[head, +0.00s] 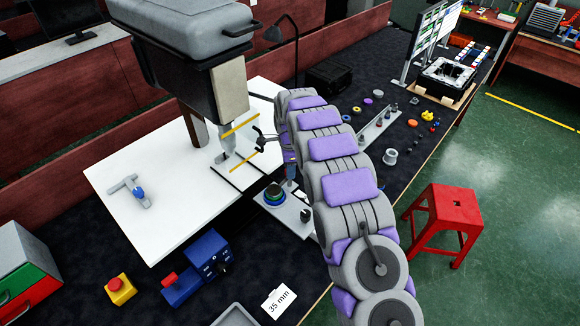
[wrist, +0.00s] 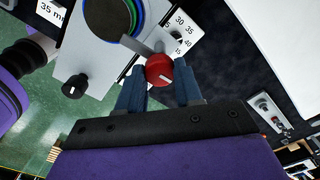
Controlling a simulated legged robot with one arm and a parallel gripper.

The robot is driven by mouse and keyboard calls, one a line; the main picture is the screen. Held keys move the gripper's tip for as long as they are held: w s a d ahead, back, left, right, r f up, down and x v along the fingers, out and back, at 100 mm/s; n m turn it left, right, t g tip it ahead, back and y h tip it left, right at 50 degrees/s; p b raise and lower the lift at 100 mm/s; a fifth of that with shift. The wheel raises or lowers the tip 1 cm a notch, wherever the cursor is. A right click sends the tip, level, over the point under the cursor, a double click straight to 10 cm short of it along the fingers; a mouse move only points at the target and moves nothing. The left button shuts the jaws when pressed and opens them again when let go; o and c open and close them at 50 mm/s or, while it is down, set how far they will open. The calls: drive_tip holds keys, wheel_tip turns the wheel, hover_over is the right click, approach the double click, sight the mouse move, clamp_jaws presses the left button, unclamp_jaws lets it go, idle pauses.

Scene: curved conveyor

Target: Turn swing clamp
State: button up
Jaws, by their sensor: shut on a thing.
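In the wrist view the swing clamp shows as a red round knob (wrist: 159,70) with a pale mark, next to a short grey metal bar (wrist: 140,50). My gripper (wrist: 159,82) has its blue fingers on either side of the knob and is shut on it. The bar points toward a dark round piece with blue and green rings (wrist: 112,14) on a light grey plate (wrist: 85,62). In the head view the ringed piece (head: 274,195) and plate (head: 292,216) are visible beside my gripper (head: 291,181). My arm and fingers hide the knob there.
A black knob (wrist: 74,86) sits on the plate. A grey machine (head: 190,60) stands over the white board (head: 130,225). A blue box (head: 200,265), a yellow-red button (head: 120,289) and a "35 mm" card (head: 279,300) lie nearby. A red stool (head: 440,215) stands on the floor.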

drive_tip(key=shift+a+m, duration=0.1)
drive_tip(key=shift+m, duration=0.5)
drive_tip(key=o, duration=1)
drive_tip(key=shift+a, duration=0.1)
drive_tip(key=shift+o, duration=0.2)
drive_tip(key=shift+r, duration=0.25)
wheel_tip(320, 180, up, 7)
drive_tip(key=shift+w+f, duration=0.1)
drive_tip(key=shift+f, duration=0.1)
drive_tip(key=shift+r, duration=0.15)
